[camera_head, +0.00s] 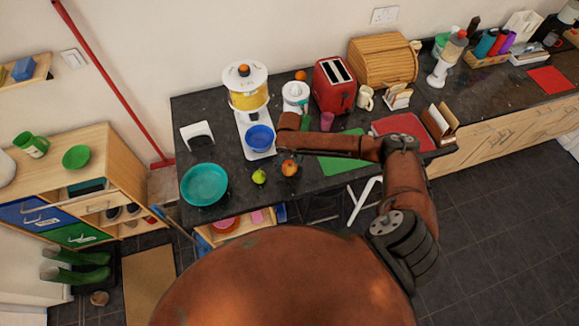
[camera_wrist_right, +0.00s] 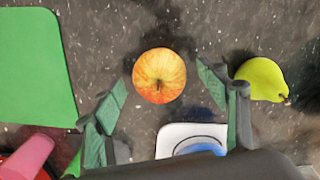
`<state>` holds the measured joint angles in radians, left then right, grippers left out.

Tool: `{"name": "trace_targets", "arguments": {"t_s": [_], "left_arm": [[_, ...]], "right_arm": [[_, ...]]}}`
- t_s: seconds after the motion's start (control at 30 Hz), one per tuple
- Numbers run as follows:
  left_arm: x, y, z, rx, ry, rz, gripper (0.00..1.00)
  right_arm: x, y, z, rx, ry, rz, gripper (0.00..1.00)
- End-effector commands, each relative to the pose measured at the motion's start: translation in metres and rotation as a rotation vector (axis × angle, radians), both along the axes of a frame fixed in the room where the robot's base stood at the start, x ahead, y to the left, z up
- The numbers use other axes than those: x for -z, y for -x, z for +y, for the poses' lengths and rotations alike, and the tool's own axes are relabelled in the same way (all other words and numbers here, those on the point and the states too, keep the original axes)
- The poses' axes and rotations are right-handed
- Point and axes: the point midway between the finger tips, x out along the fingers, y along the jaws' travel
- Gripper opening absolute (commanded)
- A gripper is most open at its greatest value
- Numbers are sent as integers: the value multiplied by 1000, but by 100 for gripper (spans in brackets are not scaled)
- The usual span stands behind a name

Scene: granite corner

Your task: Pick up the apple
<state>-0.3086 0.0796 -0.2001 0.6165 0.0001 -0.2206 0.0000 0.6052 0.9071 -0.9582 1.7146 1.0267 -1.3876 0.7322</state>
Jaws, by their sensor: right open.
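The apple (camera_head: 289,168), red and yellow, sits on the dark granite counter (camera_head: 335,189) near its front edge. In the right wrist view the apple (camera_wrist_right: 159,75) lies stem up between and just beyond the two green fingertips. My right gripper (camera_wrist_right: 161,84) is open and empty above it, with a finger to each side and a gap to the apple. In the head view the gripper itself is mostly hidden by my wrist. My left gripper is not in view.
A green pear (camera_wrist_right: 262,79) lies close outside one finger. A green mat (camera_head: 343,163) lies right of the apple; a pink cup (camera_wrist_right: 27,157) stands near it. A blue bowl (camera_head: 260,138) on a white appliance base is behind; a teal bowl (camera_head: 204,184) is left.

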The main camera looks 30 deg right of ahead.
Motion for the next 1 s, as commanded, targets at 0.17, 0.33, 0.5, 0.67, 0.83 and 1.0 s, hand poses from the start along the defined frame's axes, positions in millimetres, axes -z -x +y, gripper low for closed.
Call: {"name": "trace_targets", "arguments": {"t_s": [0.17,0.33,0.5,0.67,0.83,1.0], "left_arm": [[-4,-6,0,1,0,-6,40],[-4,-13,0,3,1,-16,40],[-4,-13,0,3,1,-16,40],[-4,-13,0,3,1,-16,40],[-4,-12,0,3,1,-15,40],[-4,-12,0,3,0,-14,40]], "right_arm": [[18,1,0,0,1,0,67],[21,1,0,-1,0,-1,67],[21,1,0,-1,0,-1,62],[21,1,0,-1,0,-1,50],[20,1,0,-1,0,-1,39],[20,1,0,-1,0,-1,27]]}}
